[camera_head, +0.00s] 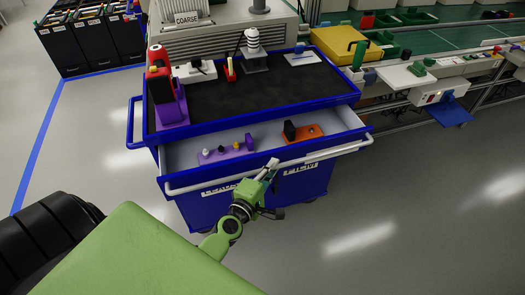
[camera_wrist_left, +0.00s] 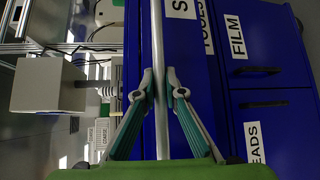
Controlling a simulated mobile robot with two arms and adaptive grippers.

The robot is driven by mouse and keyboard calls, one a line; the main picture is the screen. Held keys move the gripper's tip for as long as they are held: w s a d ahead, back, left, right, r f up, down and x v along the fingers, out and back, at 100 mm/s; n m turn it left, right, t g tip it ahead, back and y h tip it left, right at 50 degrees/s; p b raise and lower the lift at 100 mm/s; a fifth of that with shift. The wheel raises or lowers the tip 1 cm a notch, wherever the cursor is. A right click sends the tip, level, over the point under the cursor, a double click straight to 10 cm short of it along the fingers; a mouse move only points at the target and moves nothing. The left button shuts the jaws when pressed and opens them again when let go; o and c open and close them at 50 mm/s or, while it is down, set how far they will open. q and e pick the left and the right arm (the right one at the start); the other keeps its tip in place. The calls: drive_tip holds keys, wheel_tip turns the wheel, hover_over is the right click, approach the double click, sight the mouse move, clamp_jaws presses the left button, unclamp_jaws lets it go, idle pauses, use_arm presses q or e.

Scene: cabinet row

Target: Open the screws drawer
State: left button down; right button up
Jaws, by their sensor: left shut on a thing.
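The top drawer (camera_head: 345,121) of the blue cart stands pulled out, with its light inside showing. A white bar handle (camera_head: 322,153) runs along its front. My left gripper (camera_head: 268,172) is at the middle of this bar. In the left wrist view my left gripper (camera_wrist_left: 160,75) has its two fingers on either side of the handle bar (camera_wrist_left: 157,30), closed on it. A white label starting with "S" (camera_wrist_left: 181,8) shows beside the bar; the rest is cut off or hidden. My right gripper is not in view.
Inside the drawer lie a purple item (camera_head: 228,151) and an orange item (camera_head: 305,133). Lower fronts carry LEADS (camera_wrist_left: 254,143) and FILM (camera_wrist_left: 236,34) labels. Several items stand on the black cart top (camera_head: 215,99). A workbench is at the right; the floor in front is clear.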

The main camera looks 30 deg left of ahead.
use_arm(q)
drive_tip(key=s+d, duration=0.6)
drive_tip(key=d, duration=0.2)
drive_tip(key=shift+s, duration=0.35)
drive_tip(key=c, duration=2.1)
unclamp_jaws()
drive_tip(key=s+r, duration=0.1)
drive_tip(key=s, duration=1)
drive_tip(key=shift+s+d+r, duration=0.35)
drive_tip(key=shift+s+d, duration=0.05)
drive_tip(key=shift+d, duration=0.05)
